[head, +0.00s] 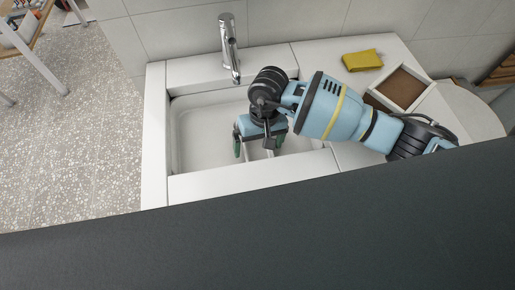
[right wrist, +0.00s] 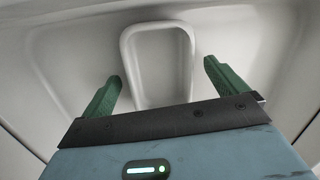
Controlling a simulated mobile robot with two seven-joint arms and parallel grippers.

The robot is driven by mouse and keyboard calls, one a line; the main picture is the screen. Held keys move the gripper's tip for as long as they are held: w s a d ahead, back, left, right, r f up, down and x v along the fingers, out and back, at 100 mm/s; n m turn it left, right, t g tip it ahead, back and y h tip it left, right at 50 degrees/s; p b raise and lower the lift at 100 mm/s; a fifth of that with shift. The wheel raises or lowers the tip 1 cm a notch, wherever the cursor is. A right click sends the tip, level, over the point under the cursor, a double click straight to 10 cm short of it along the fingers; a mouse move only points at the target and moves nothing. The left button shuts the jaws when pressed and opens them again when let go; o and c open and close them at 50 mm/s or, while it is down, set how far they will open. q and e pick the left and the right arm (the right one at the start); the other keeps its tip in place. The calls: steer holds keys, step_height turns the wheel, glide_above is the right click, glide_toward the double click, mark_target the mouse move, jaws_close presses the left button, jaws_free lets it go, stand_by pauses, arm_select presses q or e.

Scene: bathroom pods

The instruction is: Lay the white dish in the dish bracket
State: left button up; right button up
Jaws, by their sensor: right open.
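A white rounded rectangular piece with a raised rim, which looks like the white dish (right wrist: 186,62), lies in the white sink basin in the right wrist view. In the head view my right arm mostly hides it. My right gripper (head: 259,148) is over the front part of the basin, pointing down. Its two green fingers are apart and empty; in the right wrist view the gripper (right wrist: 162,74) has them on either side of the piece, with gaps. I cannot make out the dish bracket for certain. My left gripper is not in view.
The sink (head: 195,130) is set in a white counter with a chrome tap (head: 229,45) behind it. A yellow cloth (head: 362,60) and a white-framed tray (head: 402,89) with a brown inside are on the right. A dark surface (head: 300,230) fills the front.

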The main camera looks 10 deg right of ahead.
mark_target(259, 150)
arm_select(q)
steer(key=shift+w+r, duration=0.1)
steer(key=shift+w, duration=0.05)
arm_select(e)
steer(key=shift+c, duration=2.1)
steer(key=c, duration=0.7)
steer(key=shift+r, duration=0.1)
steer(key=shift+c, duration=0.8)
steer(key=shift+r, duration=0.25)
steer(key=shift+c, duration=0.7)
step_height(259, 150, up, 16)
steer(key=p, duration=0.5)
steer(key=shift+w+f, duration=0.1)
steer(key=c, duration=0.3)
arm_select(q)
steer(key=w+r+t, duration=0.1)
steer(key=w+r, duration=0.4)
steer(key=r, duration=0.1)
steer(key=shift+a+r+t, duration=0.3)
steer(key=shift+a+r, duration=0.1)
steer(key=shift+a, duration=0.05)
arm_select(e)
steer(key=shift+r, duration=0.8)
